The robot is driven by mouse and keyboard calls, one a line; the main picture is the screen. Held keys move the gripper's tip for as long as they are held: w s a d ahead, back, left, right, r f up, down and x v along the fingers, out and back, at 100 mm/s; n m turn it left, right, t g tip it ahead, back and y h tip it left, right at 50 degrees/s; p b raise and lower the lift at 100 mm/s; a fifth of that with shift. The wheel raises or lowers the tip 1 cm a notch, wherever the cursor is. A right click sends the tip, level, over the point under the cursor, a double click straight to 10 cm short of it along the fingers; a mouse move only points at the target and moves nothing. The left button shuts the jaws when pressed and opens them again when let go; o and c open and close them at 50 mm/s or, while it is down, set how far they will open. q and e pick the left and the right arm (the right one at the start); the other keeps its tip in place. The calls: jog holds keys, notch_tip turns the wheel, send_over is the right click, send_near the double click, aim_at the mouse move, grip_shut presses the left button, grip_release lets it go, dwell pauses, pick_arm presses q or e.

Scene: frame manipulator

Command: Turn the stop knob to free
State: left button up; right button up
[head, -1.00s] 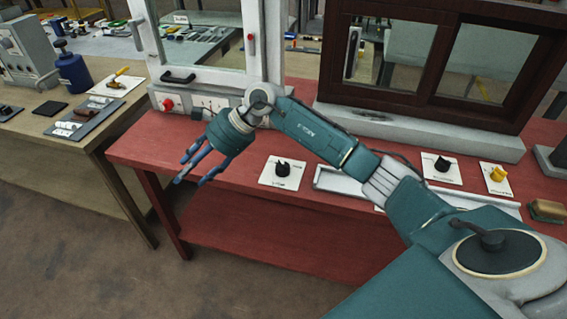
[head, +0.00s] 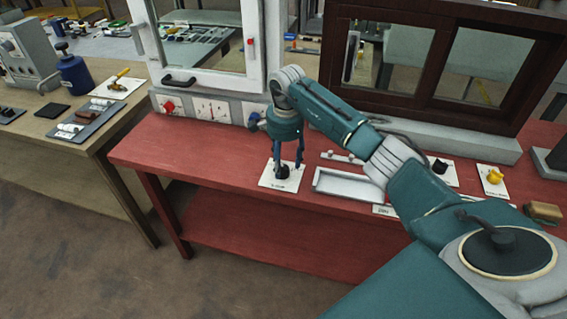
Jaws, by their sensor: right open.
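A black knob (head: 283,173) stands on a white card (head: 268,181) on the red bench, and the card's small print is too small to read. My right gripper (head: 287,166) points down over this knob, open, with its dark fingers reaching down on either side of it. I cannot tell whether the fingers touch the knob. Other knobs are a red one (head: 169,106) on the white window frame's base, a black one (head: 441,165) and a yellow one (head: 494,177) on cards at the right. Which one is the stop knob is not readable. My left gripper is not in view.
A white-framed window (head: 258,70) and a dark brown window frame (head: 330,75) stand along the back of the red bench (head: 190,150). A shallow grey tray (head: 345,186) lies right of the card. The bench left of the card is clear.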

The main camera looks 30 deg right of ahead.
jog(key=shift+w+f, duration=0.1)
jog(key=shift+f, duration=0.9)
jog(key=shift+c, duration=0.3)
jog(key=c, duration=1)
jog(key=shift+c, duration=0.3)
